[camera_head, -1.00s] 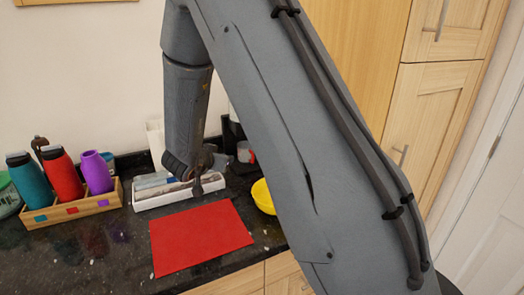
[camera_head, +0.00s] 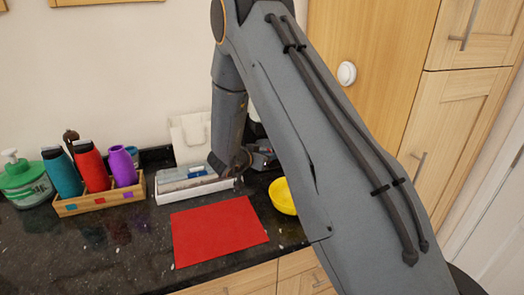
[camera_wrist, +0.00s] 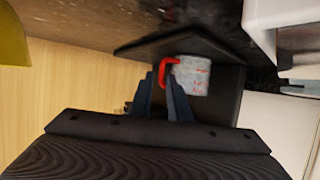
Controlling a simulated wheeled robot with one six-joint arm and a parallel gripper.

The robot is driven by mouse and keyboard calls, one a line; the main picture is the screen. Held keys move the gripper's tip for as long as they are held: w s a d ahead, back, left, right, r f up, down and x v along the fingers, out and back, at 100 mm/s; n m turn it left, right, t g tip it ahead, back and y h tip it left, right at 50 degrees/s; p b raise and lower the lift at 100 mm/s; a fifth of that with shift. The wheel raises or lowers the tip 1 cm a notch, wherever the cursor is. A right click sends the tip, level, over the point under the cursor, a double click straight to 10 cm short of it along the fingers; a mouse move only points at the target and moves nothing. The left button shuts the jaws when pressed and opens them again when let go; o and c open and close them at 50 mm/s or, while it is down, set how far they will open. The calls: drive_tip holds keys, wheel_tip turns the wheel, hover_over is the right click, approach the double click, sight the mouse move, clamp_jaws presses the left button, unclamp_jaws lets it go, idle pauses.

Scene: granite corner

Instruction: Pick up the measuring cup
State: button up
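The measuring cup (camera_wrist: 193,76) is whitish with red markings and a red handle. In the wrist view it is just beyond my fingertips, on or against a dark flat object (camera_wrist: 225,88). My gripper (camera_wrist: 163,84) is open, with its two dark fingers a short way apart and the red handle close to their tips. I cannot tell whether the fingers touch the handle. In the head view my gripper (camera_head: 262,157) is behind my arm, right of the white tray, and the cup is hidden there.
The white tray (camera_head: 171,197) with flat items stands left of my gripper. A yellow bowl (camera_head: 281,197) is in front of it, partly behind my arm. A red mat (camera_head: 218,232) lies nearer. A wooden box (camera_head: 102,203) with bottles and a green container (camera_head: 25,184) stand left.

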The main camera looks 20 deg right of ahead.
clamp_jaws()
drive_tip(key=shift+r, duration=0.15)
